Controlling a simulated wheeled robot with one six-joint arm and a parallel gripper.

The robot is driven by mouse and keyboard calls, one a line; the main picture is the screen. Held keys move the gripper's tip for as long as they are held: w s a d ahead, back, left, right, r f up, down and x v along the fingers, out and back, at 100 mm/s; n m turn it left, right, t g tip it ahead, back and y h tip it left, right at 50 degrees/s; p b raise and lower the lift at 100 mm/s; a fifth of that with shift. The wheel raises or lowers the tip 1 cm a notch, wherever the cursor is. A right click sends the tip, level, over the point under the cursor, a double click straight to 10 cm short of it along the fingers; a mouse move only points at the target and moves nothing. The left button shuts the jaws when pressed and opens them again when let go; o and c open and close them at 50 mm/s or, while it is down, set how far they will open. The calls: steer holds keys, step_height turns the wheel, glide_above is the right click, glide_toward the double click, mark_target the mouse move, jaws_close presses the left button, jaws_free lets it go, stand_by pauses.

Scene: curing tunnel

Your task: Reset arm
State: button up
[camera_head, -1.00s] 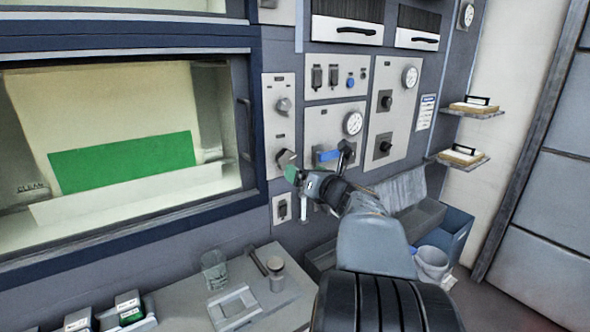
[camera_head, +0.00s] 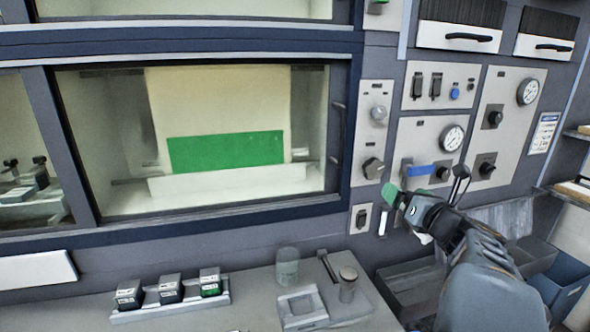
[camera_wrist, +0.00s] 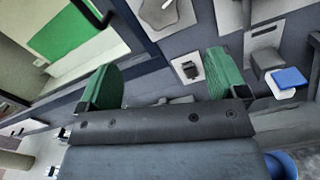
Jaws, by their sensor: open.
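My gripper (camera_head: 405,193) is in front of the control panel, just below the blue-handled lever (camera_head: 425,170). In the wrist view my gripper (camera_wrist: 165,82) shows two green finger pads set wide apart, with nothing between them. Beyond the fingers the panel shows a small black switch (camera_wrist: 189,71). The lever's blue end (camera_wrist: 290,78) shows at the right of that view, apart from the fingers. My arm comes in from the lower right in the head view.
A glass-fronted chamber with a green panel (camera_head: 225,152) fills the left. The bench below holds a rack of small dark boxes (camera_head: 170,290), a glass beaker (camera_head: 288,266) and a metal-topped jar (camera_head: 348,283). Grey bins (camera_head: 410,288) stand under the panel at the right.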

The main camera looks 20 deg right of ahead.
steer(key=s+a+f+n+g+y, duration=0.35)
steer(key=a+f+n+g, duration=0.6)
steer(key=f+n, duration=0.75)
steer(key=s+a+n+g+h+p, duration=0.1)
steer(key=s+a+n+g, duration=0.1)
steer(key=a+n, duration=0.6)
steer(key=s+a+n+g+h+p, duration=0.1)
steer(key=s+a+n+g, duration=0.2)
steer(key=a+n, duration=0.5)
steer(key=shift+s+f+n+p, duration=0.35)
steer(key=shift+s+n, duration=0.3)
steer(key=shift+n, duration=2.85)
steer(key=shift+d+h, duration=0.1)
steer(key=shift+h, duration=0.15)
